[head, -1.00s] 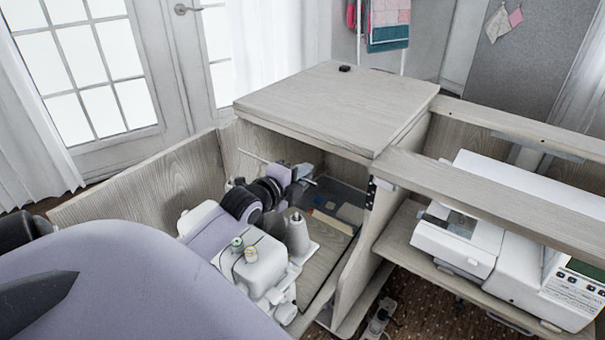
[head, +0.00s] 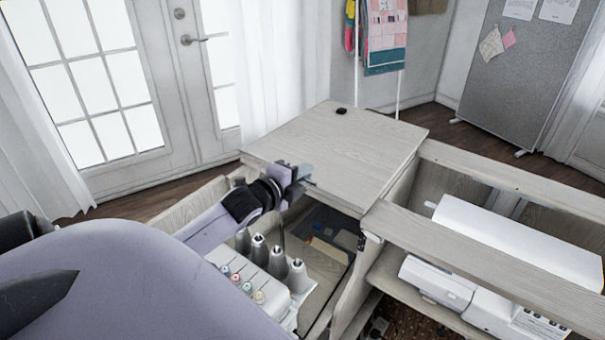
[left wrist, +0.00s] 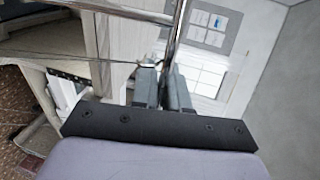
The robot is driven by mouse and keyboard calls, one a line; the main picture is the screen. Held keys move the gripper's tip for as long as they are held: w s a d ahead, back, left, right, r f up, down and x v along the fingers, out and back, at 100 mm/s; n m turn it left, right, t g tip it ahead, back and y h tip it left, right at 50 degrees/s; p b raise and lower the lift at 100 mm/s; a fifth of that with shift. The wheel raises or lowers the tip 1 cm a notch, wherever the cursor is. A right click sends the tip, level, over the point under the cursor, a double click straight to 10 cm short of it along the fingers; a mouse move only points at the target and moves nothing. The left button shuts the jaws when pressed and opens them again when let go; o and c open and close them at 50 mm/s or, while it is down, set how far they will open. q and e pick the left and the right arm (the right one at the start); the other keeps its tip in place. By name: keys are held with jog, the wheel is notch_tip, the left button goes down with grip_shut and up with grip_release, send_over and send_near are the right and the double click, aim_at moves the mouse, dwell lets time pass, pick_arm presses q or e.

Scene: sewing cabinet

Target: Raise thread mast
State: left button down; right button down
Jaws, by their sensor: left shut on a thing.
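The thread mast is a shiny metal pole (left wrist: 178,35) with a crossbar near it in the left wrist view. My left gripper (left wrist: 163,82) is shut on the pole, with one finger on each side. In the head view my left gripper (head: 303,178) is above the open cabinet bay, by the front left edge of the cabinet top. The mast is too small and too covered there to trace clearly. My right gripper is not in view.
The wooden cabinet top (head: 340,150) lies behind my gripper, with a small black object (head: 341,110) on it.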

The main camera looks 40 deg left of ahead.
pick_arm(q)
jog(key=shift+r+p, duration=0.35)
jog(key=shift+r, duration=0.35)
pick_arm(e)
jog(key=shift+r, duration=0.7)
pick_arm(q)
jog(key=shift+w+r, duration=0.1)
jog(key=shift+r, duration=0.05)
jog(key=c, duration=1.2)
grip_release()
jog(key=shift+c, duration=0.2)
jog(key=v, duration=0.7)
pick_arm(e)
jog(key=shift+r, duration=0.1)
